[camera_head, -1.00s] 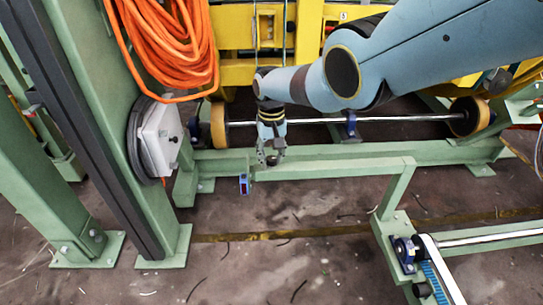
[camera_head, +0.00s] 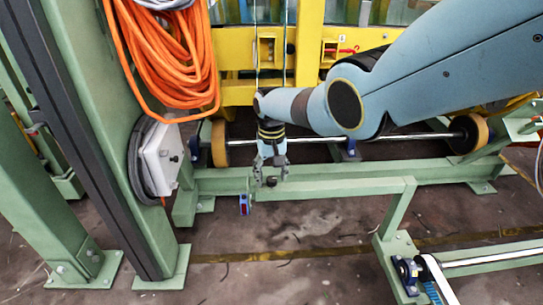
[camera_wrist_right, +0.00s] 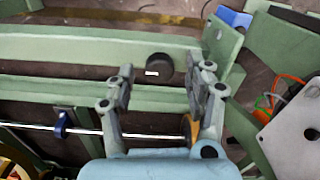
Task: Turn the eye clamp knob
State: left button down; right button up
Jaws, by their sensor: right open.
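A short, round black knob (camera_wrist_right: 159,67) with a small white mark on its face sits by the green beam. In the right wrist view it lies between and slightly beyond the fingertips of my right gripper (camera_wrist_right: 160,84), with gaps on both sides. The gripper is open and empty. In the head view the right gripper (camera_head: 268,176) points down at the green beam, and the dark knob (camera_head: 271,182) shows between its fingers. What the knob is fixed to is partly hidden. My left gripper is in neither view.
The green beam (camera_head: 340,186) runs to the right. A green post with a white box (camera_head: 160,155) and orange cable (camera_head: 175,60) stands left. Yellow framing (camera_head: 305,40) is behind.

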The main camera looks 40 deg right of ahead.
aim_at(272, 179)
notch_tip(272, 179, up, 11)
jog(key=shift+r, duration=0.15)
jog(key=shift+s, duration=0.15)
dwell(0.5)
jog(key=s+a+f+g+p, duration=0.1)
jog(key=s+f+g+p, duration=0.1)
jog(key=s+f, duration=0.7)
jog(key=s+a+f+g+p, duration=0.15)
jog(key=s+f, duration=0.35)
jog(key=s, duration=0.8)
jog(key=s+a+f+g+p, duration=0.1)
jog(key=s+f+p, duration=0.2)
jog(key=s+f, duration=0.55)
jog(key=s+a+f+n+t+p, duration=0.1)
jog(key=s+f+n+p, duration=0.15)
jog(key=s, duration=1.35)
jog(key=s+a+f+n+t+p, duration=0.1)
jog(key=s+f+p, duration=0.15)
jog(key=s, duration=1.45)
jog(key=w+t, duration=0.1)
jog(key=w+n+t+b, duration=0.1)
jog(key=w, duration=0.1)
jog(key=w+f+t+h, duration=0.1)
jog(key=shift+w+d, duration=0.15)
jog(key=shift+w, duration=0.2)
